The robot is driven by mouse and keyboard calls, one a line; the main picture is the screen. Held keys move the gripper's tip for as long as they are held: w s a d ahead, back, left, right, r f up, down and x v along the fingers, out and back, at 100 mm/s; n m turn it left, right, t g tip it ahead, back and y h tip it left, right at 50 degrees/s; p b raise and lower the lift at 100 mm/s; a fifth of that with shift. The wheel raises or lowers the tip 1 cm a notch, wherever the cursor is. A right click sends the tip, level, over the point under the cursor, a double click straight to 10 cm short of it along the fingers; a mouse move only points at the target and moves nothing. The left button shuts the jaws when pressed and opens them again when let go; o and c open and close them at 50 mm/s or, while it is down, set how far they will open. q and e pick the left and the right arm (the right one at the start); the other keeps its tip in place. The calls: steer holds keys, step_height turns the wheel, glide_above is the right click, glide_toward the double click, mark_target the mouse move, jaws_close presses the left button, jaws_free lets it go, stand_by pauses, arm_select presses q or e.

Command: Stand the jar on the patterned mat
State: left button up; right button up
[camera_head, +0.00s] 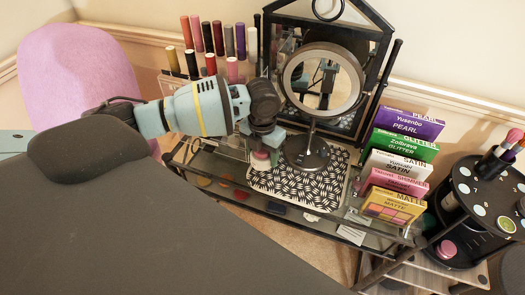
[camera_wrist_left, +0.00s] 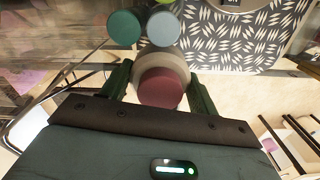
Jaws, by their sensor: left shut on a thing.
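My left gripper (camera_head: 264,146) reaches in from the left over the back left part of the patterned mat (camera_head: 318,187). It is shut on a small jar with a pinkish lid (camera_head: 261,156). In the left wrist view the jar's dark pink lid (camera_wrist_left: 160,88) and pale body sit between the two green fingers (camera_wrist_left: 160,90). The black-and-white mat (camera_wrist_left: 245,38) lies beyond the jar in that view. I cannot tell whether the jar touches the mat. My right gripper is not in view.
A round mirror (camera_head: 313,143) stands at the mat's back edge. Teal (camera_wrist_left: 125,29) and grey (camera_wrist_left: 163,29) round tops are close beside the jar in the wrist view. Palette boxes (camera_head: 398,165) stand right of the mat, lipsticks (camera_head: 218,40) behind left. The mat's front is clear.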

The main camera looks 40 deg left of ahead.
arm_select(q)
steer(key=shift+f, duration=0.1)
steer(key=o, duration=1)
steer(key=shift+o, duration=0.2)
step_height(320, 180, up, 13)
steer(key=shift+p, duration=0.4)
